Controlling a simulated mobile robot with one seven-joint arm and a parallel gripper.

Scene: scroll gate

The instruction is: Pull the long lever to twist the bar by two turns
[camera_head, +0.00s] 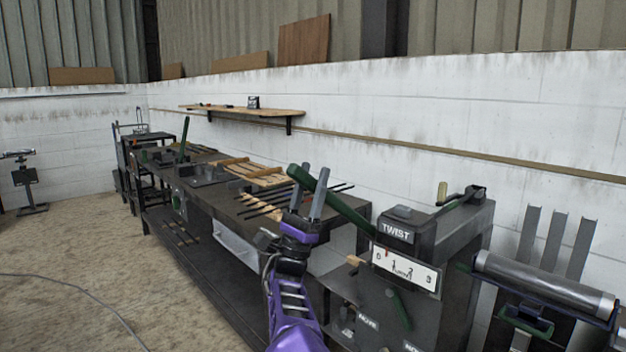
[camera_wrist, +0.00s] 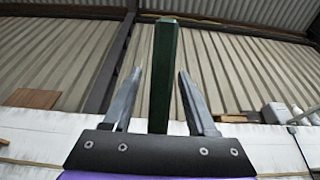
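The long lever (camera_head: 335,200) is a dark green bar that slants up and left from the dark machine marked TWIST (camera_head: 397,231). My gripper (camera_head: 308,187) is at the upper part of the lever, with its grey fingers pointing up. In the wrist view the lever (camera_wrist: 163,75) stands upright between the two spread fingers (camera_wrist: 160,85), with a gap on each side. My gripper is open and holds nothing. A white plate (camera_head: 405,268) on the machine's front reads 0 to 3 for turns; its pointer reading cannot be told. I cannot make out the bar being twisted.
A long dark workbench (camera_head: 215,195) with several rods and wooden pieces runs along the wall to the left of the machine. A rack with a thick grey roller (camera_head: 545,282) stands at the right. A shelf (camera_head: 245,111) hangs on the wall.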

